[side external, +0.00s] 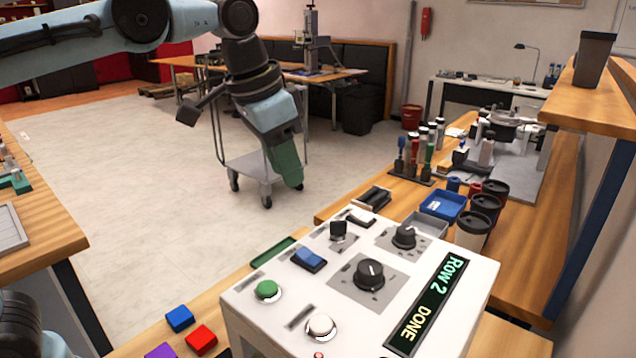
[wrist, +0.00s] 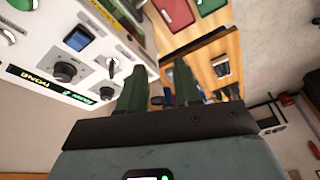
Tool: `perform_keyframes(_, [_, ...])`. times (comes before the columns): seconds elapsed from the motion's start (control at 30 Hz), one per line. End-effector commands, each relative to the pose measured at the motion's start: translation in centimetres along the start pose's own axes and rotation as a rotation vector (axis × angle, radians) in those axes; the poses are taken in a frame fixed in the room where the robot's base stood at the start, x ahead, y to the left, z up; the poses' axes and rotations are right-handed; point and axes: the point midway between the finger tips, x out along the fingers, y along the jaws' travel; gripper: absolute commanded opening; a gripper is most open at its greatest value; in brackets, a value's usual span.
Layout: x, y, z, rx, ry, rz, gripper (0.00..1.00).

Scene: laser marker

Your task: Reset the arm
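My gripper (side external: 286,165) hangs at the end of my raised arm, left of and above the white control box (side external: 262,318), apart from it. In the wrist view, the two dark green fingers of my gripper (wrist: 157,88) stand apart with nothing held between them. The control box display (side external: 430,303) reads "Row 2" and "DONE". The box carries a green button (side external: 267,290), a blue rocker switch (side external: 309,260), a white button (side external: 321,326) and black knobs (side external: 370,274). The box also shows upside down in the wrist view (wrist: 95,35).
Blue (side external: 179,318), red (side external: 201,340) and purple blocks lie left of the box. Dark cups (side external: 486,207), a blue tray (side external: 443,207) and a marker rack (side external: 412,178) stand on the wooden bench behind it. A grey cart (side external: 258,168) is on the open floor beyond my gripper.

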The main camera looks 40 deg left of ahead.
Motion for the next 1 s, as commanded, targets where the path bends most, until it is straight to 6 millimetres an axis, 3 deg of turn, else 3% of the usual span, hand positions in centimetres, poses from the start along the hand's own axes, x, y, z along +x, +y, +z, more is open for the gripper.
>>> perform_keyframes(0.3, [7.0,-3.3,8.9,-0.250,0.201,-0.084,0.33])
perform_keyframes(0.5, [10.3,-4.0,12.8,-0.344,0.284,-0.118,0.33])
perform_keyframes(0.63, [11.1,-4.1,13.7,-0.366,0.305,-0.126,0.33])
perform_keyframes(1.0, [11.2,-4.1,13.7,-0.368,0.306,-0.126,0.33])
